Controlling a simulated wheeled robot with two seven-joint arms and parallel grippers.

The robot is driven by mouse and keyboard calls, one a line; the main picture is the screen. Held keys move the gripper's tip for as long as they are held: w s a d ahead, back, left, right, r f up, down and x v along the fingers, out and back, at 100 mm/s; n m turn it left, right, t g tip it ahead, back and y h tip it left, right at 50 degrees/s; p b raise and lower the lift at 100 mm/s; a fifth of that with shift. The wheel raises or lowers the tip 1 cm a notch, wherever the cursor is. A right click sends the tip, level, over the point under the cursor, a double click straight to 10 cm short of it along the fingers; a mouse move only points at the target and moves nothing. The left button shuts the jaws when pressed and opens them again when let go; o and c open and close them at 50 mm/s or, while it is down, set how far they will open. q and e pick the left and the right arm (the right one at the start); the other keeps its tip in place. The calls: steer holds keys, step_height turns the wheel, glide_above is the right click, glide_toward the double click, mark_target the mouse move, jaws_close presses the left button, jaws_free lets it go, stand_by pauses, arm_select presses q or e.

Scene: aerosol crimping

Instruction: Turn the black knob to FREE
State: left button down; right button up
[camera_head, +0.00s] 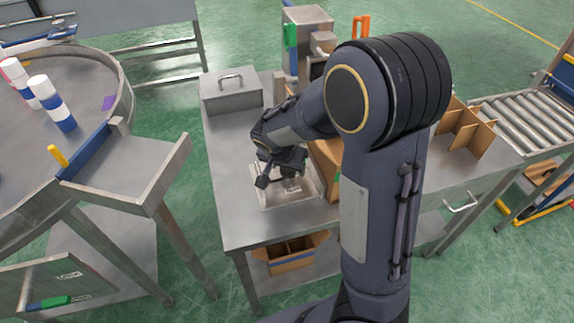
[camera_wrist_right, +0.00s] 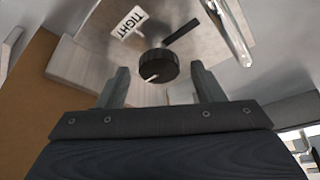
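The black knob (camera_wrist_right: 157,66) is round with a white line on its front, near its lower left edge. It sits on a grey metal face, by a white label reading TIGHT (camera_wrist_right: 130,22). No label reading FREE is visible. My right gripper (camera_wrist_right: 160,84) is open, with one finger on each side of the knob's lower part and nothing held. Whether the fingers touch the knob I cannot tell. In the head view my right gripper (camera_head: 282,177) points down over a shallow metal tray (camera_head: 290,202), and the knob is hidden. My left gripper is not in view.
A dark bar (camera_wrist_right: 182,33) extends up and right beside the knob, and a bright metal rod (camera_wrist_right: 231,30) runs farther right. A metal box with a handle (camera_head: 231,95) stands on the steel table (camera_head: 228,190). Cardboard dividers (camera_head: 464,125) are at the right.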

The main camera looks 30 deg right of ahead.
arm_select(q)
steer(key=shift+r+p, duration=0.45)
arm_select(e)
steer(key=v, duration=0.7)
steer(key=shift+r, duration=0.35)
steer(key=shift+s+a+f, duration=0.1)
steer(key=shift+s+a, duration=0.05)
